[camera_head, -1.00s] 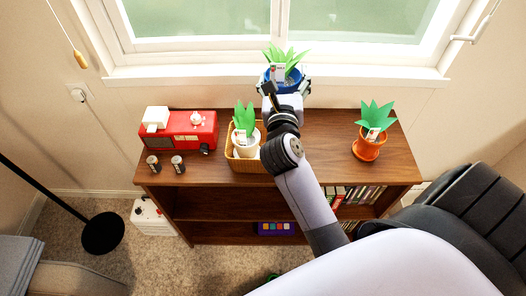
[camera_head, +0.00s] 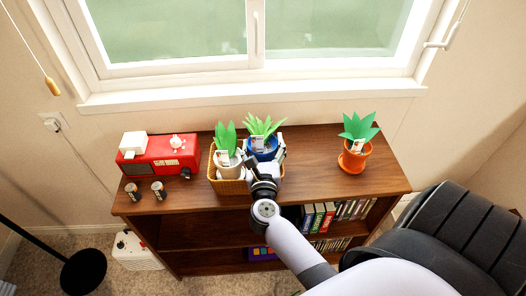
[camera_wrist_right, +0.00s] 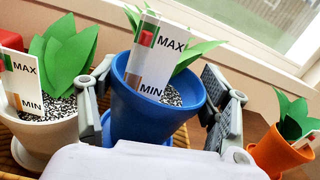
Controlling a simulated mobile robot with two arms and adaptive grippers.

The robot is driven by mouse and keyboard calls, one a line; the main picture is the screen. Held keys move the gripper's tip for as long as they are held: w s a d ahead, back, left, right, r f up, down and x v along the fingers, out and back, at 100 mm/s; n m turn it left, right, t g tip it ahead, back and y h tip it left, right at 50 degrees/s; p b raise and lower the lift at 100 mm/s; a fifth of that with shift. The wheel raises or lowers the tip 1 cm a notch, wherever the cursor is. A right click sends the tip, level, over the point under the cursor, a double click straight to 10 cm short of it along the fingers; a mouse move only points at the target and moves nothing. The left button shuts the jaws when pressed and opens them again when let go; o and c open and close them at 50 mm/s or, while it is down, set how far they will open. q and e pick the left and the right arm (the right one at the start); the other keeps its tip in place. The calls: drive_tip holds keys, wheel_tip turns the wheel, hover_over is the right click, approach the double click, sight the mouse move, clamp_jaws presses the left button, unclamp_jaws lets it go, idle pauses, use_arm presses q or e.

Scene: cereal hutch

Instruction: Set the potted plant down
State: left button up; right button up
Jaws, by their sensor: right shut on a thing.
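The blue pot (camera_head: 268,153) with a green plant is in my right gripper (camera_head: 266,160), whose fingers close on it from both sides. In the right wrist view the blue pot (camera_wrist_right: 150,118) is upright, with a MAX/MIN card in its dark speckled soil. It is at the right half of the wicker basket (camera_head: 226,187), beside the white potted plant (camera_head: 228,168). My wrist hides its base, so I cannot tell whether it touches the basket floor. My left gripper is not in view.
An orange potted plant (camera_head: 355,157) stands on the right of the wooden shelf top (camera_head: 315,155). The windowsill (camera_head: 250,98) is behind. The shelf top between basket and orange pot is clear.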

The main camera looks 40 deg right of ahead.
wheel_tip(320, 180, down, 2)
drive_tip(key=shift+f, duration=0.1)
drive_tip(key=shift+f+b, duration=0.6)
drive_tip(key=shift+b, duration=0.15)
drive_tip(key=o, duration=1.5)
drive_tip(key=shift+s+f, duration=0.1)
